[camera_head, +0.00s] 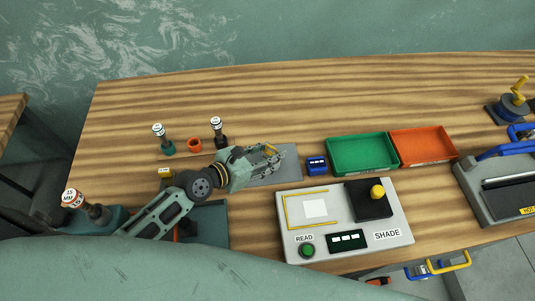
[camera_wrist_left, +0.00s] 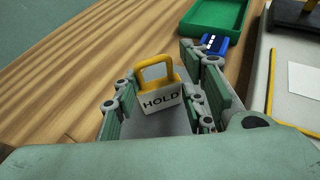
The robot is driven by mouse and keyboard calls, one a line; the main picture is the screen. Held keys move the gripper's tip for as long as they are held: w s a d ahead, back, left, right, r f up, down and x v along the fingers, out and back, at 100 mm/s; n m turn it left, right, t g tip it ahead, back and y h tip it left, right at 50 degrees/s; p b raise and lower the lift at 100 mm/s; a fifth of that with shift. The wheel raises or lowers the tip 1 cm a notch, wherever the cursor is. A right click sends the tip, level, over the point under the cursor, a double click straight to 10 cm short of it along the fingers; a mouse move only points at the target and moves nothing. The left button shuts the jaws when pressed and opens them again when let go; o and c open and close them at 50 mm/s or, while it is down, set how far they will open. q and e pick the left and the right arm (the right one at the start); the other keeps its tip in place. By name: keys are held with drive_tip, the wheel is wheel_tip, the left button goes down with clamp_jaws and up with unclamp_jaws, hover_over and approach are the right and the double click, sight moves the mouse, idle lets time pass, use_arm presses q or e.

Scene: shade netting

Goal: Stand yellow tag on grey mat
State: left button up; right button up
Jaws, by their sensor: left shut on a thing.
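My left gripper (camera_head: 270,156) reaches over the grey mat (camera_head: 288,168) in the head view. In the left wrist view the gripper (camera_wrist_left: 160,100) is shut on the yellow tag (camera_wrist_left: 160,98), which has a yellow loop handle on top and a pale face reading HOLD. The tag looks roughly upright between the fingers, with grey mat (camera_wrist_left: 165,126) showing below it. I cannot tell whether its lower edge touches the mat. In the head view the fingers hide most of the tag. My right gripper is not in view.
A blue block (camera_head: 317,165), a green tray (camera_head: 362,155) and an orange tray (camera_head: 423,145) stand right of the mat. A control panel (camera_head: 345,222) lies in front. The table's back is clear.

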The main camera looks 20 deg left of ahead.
use_arm(q)
drive_tip(key=shift+f, duration=0.1)
drive_tip(key=o, duration=1)
drive_tip(key=shift+s, duration=0.15)
drive_tip(key=shift+r+b+v, duration=0.2)
drive_tip(key=shift+b+v, duration=0.6)
drive_tip(key=shift+v, duration=5.2)
